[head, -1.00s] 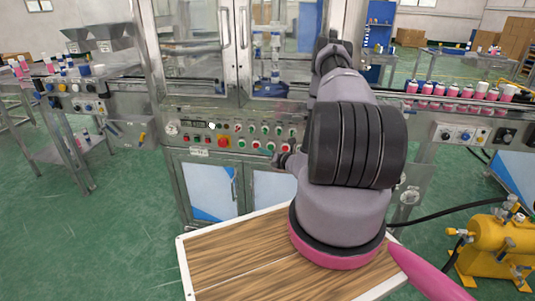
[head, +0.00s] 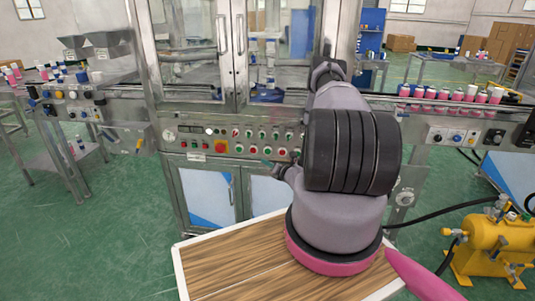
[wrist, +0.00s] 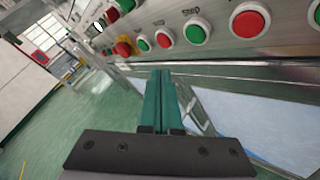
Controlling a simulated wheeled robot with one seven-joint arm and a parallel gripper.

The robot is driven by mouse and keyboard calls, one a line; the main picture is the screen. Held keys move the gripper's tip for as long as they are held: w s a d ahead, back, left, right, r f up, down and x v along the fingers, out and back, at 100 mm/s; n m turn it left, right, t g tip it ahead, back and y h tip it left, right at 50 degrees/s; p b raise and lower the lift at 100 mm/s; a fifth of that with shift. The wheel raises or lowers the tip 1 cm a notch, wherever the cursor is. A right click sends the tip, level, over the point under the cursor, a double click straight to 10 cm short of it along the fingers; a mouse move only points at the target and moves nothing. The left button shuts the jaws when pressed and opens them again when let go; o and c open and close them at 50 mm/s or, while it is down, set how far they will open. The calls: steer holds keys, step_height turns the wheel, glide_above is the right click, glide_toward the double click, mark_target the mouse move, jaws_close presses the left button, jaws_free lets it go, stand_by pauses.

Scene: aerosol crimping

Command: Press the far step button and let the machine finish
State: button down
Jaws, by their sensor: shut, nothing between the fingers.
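The machine's control panel (head: 185,150) carries rows of red and green buttons, with a larger red mushroom button (head: 221,146) at the left of the lower row. In the wrist view, a red button (wrist: 249,20), a green button (wrist: 196,31) and another red button (wrist: 164,38) sit above my fingertips. In the head view my arm hides the panel's right part.
Glass doors (head: 235,50) stand closed above the panel, cabinet doors (head: 205,195) below. A conveyor with pink cans (head: 455,95) runs right. A yellow tank (head: 490,245) stands on the floor at right.

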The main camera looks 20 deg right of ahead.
mark_target(269, 154)
steer(key=shift+w+d, duration=0.55)
steer(key=shift+w, duration=0.25)
steer(key=shift+w+d, duration=0.55)
steer(key=shift+w, duration=0.25)
steer(key=shift+w+d, duration=0.55)
steer(key=shift+w, duration=0.25)
steer(key=shift+w, duration=0.1)
steer(key=shift+w+d, duration=0.2)
steer(key=shift+w, duration=0.05)
steer(key=shift+w+d, duration=0.25)
steer(key=shift+w, duration=0.1)
stand_by(1.0)
steer(key=shift+s, duration=0.1)
steer(key=shift+s+a, duration=0.5)
steer(key=shift+s, duration=0.1)
steer(key=s+a, duration=0.1)
steer(key=s, duration=0.1)
steer(key=s+a, duration=0.1)
steer(key=s, duration=0.1)
steer(key=shift+a, duration=0.35)
